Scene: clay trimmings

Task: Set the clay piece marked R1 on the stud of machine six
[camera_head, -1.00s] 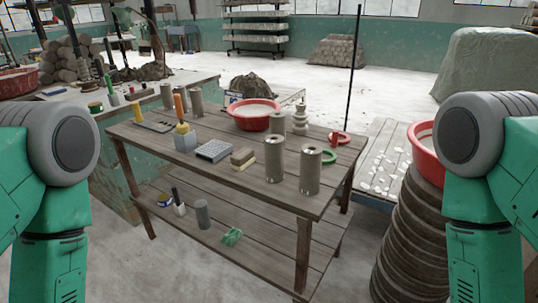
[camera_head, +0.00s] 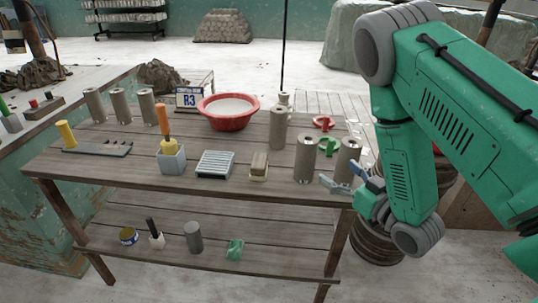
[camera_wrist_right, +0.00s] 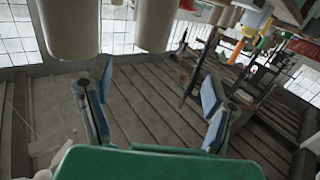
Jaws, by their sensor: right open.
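Several grey clay cylinders stand upright on the wooden table: two at the front right, the left one (camera_head: 305,158) and the right one (camera_head: 347,160), one behind them (camera_head: 278,130), and three at the back left (camera_head: 120,104). No R1 mark is legible on any of them, and I cannot make out machine six. My right gripper (camera_head: 345,181) is open and empty at the table's front right edge, close to the rightmost cylinder. In the right wrist view its fingers (camera_wrist_right: 158,75) are apart, with two blurred cylinders (camera_wrist_right: 68,25) beyond. My left gripper is out of view.
A red basin (camera_head: 228,122) and a sign reading R3 (camera_head: 188,99) are at the back. A grey box with an orange-handled tool (camera_head: 171,160), a ridged tray (camera_head: 215,164) and a brush (camera_head: 259,167) lie along the front. Red and green rings sit behind the front cylinders.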

